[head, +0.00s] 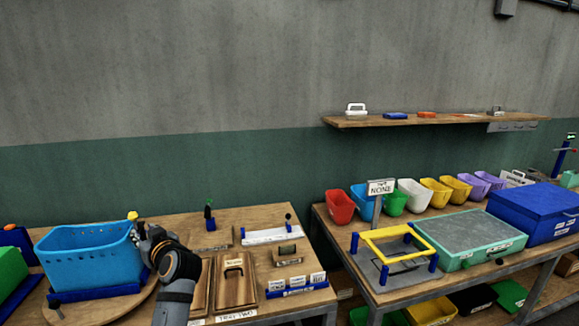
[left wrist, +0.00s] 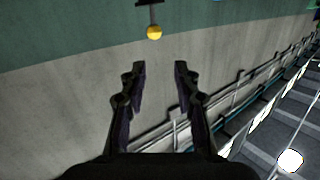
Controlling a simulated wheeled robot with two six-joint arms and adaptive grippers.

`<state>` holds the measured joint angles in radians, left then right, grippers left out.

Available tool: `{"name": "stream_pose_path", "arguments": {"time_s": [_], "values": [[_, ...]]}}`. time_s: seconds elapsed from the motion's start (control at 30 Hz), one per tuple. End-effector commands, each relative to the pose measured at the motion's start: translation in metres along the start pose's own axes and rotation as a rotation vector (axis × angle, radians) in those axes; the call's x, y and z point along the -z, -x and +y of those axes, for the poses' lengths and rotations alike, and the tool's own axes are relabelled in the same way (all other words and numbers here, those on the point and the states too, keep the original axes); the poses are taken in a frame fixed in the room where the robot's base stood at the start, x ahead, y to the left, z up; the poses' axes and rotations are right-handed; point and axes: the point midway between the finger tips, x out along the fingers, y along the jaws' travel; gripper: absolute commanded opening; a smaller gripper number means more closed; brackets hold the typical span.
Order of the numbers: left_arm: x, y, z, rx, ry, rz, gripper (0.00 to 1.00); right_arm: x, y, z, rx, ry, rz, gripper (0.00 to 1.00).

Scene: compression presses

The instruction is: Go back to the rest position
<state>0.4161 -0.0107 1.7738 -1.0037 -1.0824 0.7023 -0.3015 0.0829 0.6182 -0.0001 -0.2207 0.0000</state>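My left gripper (head: 146,236) is in front of the right end of a blue basket (head: 85,262) in the head view. I cannot tell whether it touches the basket. In the left wrist view its two fingers (left wrist: 160,70) stand apart with nothing between them. A yellow ball knob (head: 132,215) shows just above the gripper; a yellow ball (left wrist: 154,33) also shows beyond the fingertips in the left wrist view. My right gripper is in neither view.
The left table holds wooden trays (head: 235,283), a white-topped fixture (head: 271,235) and a small green-topped post (head: 209,215). The right table has a yellow frame (head: 393,243), a green press box (head: 468,238), a blue box (head: 536,208) and several coloured bins. A wall shelf (head: 440,120) is above.

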Motion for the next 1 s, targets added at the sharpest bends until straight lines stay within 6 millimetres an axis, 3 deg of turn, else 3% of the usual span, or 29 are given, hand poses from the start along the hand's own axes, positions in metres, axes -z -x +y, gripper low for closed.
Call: {"name": "stream_pose_path", "arguments": {"time_s": [0.13,0.33,0.5,0.6,0.8,1.0], "values": [[-0.048,0.011,-0.012,-0.028,-0.055,-0.104,0.31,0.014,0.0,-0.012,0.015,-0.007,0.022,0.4],[-0.128,0.042,-0.035,-0.105,-0.162,-0.297,0.31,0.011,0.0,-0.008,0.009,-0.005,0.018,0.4],[-0.21,0.099,-0.065,-0.235,-0.305,-0.523,0.31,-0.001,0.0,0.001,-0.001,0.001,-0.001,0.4],[-0.245,0.136,-0.081,-0.325,-0.385,-0.64,0.31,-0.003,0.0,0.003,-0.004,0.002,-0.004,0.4],[-0.287,0.202,-0.107,-0.487,-0.507,-0.813,0.31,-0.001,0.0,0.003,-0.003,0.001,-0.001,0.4],[-0.31,0.262,-0.13,-0.64,-0.601,-0.942,0.31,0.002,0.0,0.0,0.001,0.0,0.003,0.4]]}}
